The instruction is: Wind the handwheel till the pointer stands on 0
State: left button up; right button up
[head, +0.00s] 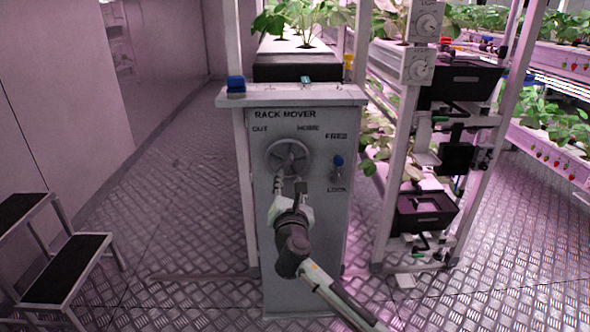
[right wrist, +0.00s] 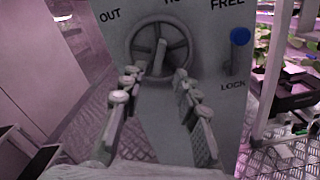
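The handwheel (head: 288,157) is a grey spoked wheel on the front of the grey "RACK MOVER" cabinet (head: 325,230). It also shows in the right wrist view (right wrist: 183,36), where a grey bar-like handle (right wrist: 159,58) stands out from it. My right gripper (head: 288,184) is just below and in front of the wheel. In the right wrist view its fingers (right wrist: 155,76) are spread, one on each side of the handle's lower end; I cannot tell whether they touch it. My left gripper is not in view.
A blue-knobbed lever (head: 338,162) stands between FREE and LOCK, right of the wheel. A blue object (head: 236,84) sits on the cabinet top. A step stool (head: 66,268) is at left, a plant rack (head: 400,150) at right. The floor left of the cabinet is clear.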

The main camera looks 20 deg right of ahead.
aim_at(288, 167)
jog(key=x, duration=0.7)
jog(key=shift+w+f, duration=0.1)
jog(key=shift+c, duration=0.5)
grip_shut()
